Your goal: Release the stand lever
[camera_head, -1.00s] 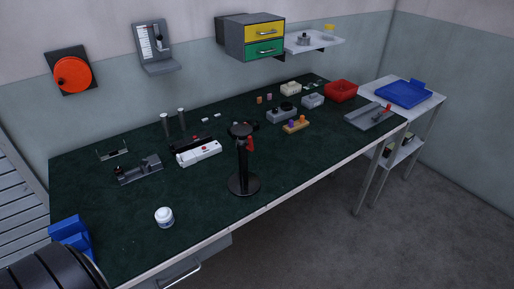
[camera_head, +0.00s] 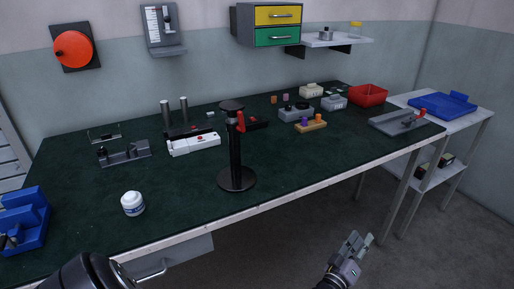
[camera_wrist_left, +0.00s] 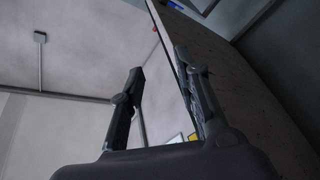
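A black stand (camera_head: 236,160) with a round base and a flat top stands upright near the front middle of the table. A red lever (camera_head: 241,121) sits on its upper post, just below the top. Its exact setting is too small to tell. My left gripper (camera_head: 361,238) is in front of the table, low and to the right of the stand, well apart from it. Its fingers are spread with nothing between them, as the left wrist view (camera_wrist_left: 161,63) also shows. The stand does not show clearly in the left wrist view. My right gripper is not in view.
A white jar (camera_head: 133,204) stands left of the stand, and a white-and-black device (camera_head: 193,144) behind it. A wooden block with coloured pegs (camera_head: 310,124) lies to the right. The table's front edge (camera_head: 300,191) runs between my left gripper and the stand.

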